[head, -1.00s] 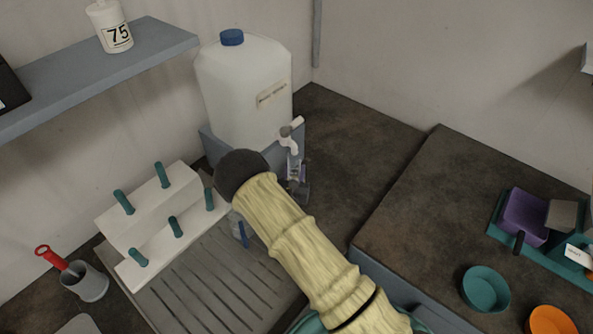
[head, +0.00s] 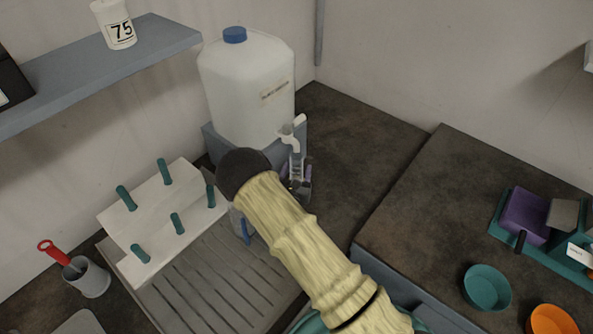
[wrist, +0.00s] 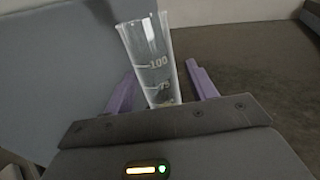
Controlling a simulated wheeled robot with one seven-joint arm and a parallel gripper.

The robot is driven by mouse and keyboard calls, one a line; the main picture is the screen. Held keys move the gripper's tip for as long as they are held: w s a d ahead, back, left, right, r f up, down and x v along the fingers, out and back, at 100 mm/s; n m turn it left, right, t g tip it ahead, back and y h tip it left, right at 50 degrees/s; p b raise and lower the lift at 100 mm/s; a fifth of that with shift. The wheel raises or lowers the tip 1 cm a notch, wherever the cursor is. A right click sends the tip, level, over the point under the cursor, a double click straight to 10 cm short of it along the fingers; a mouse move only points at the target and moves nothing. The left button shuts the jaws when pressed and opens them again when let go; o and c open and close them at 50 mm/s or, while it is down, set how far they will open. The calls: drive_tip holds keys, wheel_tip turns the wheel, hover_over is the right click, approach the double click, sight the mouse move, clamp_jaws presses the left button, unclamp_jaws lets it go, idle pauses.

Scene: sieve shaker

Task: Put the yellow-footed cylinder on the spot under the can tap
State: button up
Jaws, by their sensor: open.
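A clear graduated cylinder (wrist: 152,62) with white marks stands between the purple fingers of my gripper (wrist: 160,80) in the wrist view. The fingers are open, with a gap on each side of it. In the head view the cylinder (head: 297,166) is upright just below the white can tap (head: 291,138), beside my fingers. The white can (head: 248,90) with a blue cap stands behind on a blue-grey stand.
A white peg rack (head: 150,215) with teal pegs and a grooved drainboard (head: 215,275) lie left of my arm. Another clear item with a blue part (head: 245,231) is partly hidden behind my arm. Teal (head: 487,287) and orange (head: 553,320) bowls sit on the right counter.

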drive_tip(key=s, duration=0.4)
drive_tip(key=s+a+b, duration=0.1)
drive_tip(key=s, duration=0.2)
drive_tip(key=s+b, duration=0.1)
drive_tip(key=s, duration=0.3)
drive_tip(key=shift+s+a, duration=0.35)
drive_tip(key=shift+a, duration=0.05)
drive_tip(key=shift+d, duration=0.1)
